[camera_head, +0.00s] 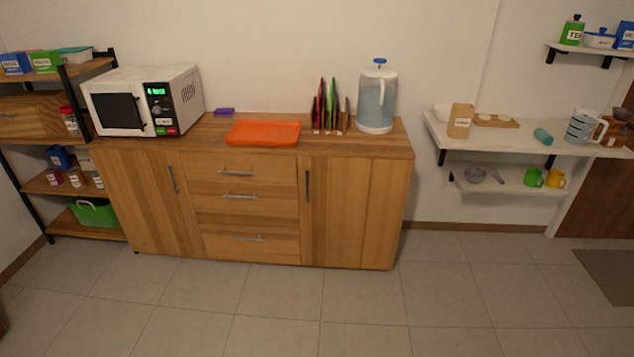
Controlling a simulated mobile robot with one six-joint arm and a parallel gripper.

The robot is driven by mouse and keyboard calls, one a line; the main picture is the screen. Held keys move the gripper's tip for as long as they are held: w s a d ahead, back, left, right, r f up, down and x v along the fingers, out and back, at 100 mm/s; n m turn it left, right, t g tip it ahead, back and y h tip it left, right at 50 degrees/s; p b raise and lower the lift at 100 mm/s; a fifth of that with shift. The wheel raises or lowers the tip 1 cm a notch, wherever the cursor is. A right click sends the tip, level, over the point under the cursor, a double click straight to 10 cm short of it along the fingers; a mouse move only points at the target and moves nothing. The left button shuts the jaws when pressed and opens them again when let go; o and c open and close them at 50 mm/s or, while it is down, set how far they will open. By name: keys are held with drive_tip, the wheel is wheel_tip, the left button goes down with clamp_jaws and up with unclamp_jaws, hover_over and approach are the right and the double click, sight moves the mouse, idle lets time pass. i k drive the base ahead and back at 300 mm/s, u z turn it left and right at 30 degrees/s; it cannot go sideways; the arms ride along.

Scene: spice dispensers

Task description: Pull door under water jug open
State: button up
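The water jug (376,103) is a clear pitcher with a white handle and a blue-topped lid. It stands upright at the right end of the wooden cabinet's top (212,134). Below it is a wooden door (352,212) at the right end of the cabinet. The door looks closed, flush with the front. Its vertical metal handle (307,187) is near its left edge. My gripper is not in view.
Three drawers (240,213) and a left door (140,205) also look closed. A microwave (143,101), an orange board (263,133) and a rack of coloured boards (330,107) stand on top. Wall shelves (500,141) are to the right. The tiled floor (300,310) in front is clear.

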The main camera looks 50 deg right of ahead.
sight(351, 209)
drive_tip(key=z, duration=0.2)
drive_tip(key=i, duration=1.05)
drive_tip(key=u, duration=0.3)
